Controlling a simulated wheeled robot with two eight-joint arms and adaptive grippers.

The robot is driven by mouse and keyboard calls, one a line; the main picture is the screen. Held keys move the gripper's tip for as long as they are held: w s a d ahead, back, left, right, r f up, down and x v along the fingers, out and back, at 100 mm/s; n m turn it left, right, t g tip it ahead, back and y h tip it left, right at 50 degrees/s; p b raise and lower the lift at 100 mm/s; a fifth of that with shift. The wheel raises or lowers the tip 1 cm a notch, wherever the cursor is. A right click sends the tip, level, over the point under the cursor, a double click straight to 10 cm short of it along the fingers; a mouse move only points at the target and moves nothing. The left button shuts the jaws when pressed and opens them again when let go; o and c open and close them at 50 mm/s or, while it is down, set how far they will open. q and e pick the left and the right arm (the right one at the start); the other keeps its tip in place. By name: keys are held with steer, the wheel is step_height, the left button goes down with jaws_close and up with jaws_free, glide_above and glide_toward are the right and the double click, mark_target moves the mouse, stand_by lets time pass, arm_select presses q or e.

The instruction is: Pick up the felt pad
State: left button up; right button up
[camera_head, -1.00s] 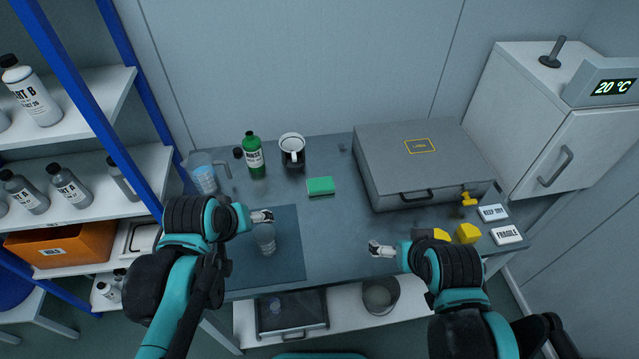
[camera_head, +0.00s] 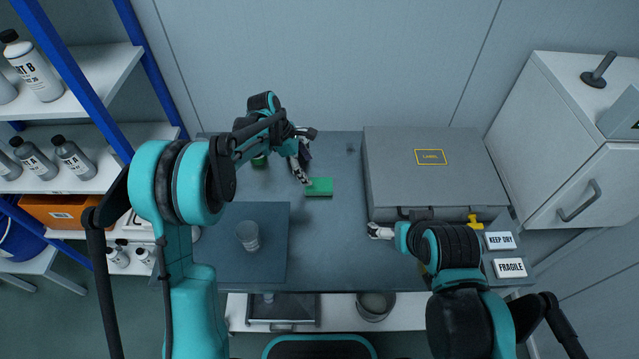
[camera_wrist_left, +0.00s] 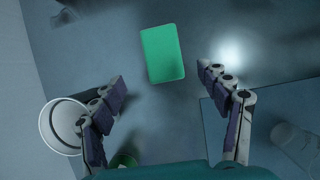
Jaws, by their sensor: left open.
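The green felt pad (camera_head: 319,187) lies flat on the grey table, left of the large case. It also shows whole in the left wrist view (camera_wrist_left: 163,53), just beyond the fingertips and between their lines. My left gripper (camera_head: 303,173) reaches over the table from the back left, beside the pad's left end. In the left wrist view its two fingers (camera_wrist_left: 161,77) are spread apart with nothing between them. My right gripper (camera_head: 378,231) hangs near the case's front left corner, apart from the pad; its fingers are too small to read.
A grey case (camera_head: 430,195) stands right of the pad. A clear vessel (camera_head: 249,237) stands on a dark mat (camera_head: 225,270). A white mug (camera_wrist_left: 62,125) is close beside one left finger. A green bottle (camera_head: 259,161) is mostly hidden behind my left arm. Table in front of the pad is clear.

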mark_target(318, 184)
arm_select(q)
steer(key=b+x, duration=0.1)
steer(key=x, duration=0.2)
steer(key=b+x, duration=0.1)
steer(key=x, duration=0.1)
steer(key=b+x, duration=0.1)
steer(key=x, duration=0.2)
steer(key=shift+s+d+r, duration=0.1)
steer(key=shift+s, duration=0.1)
steer(key=shift+r, duration=0.1)
steer(key=c, duration=1)
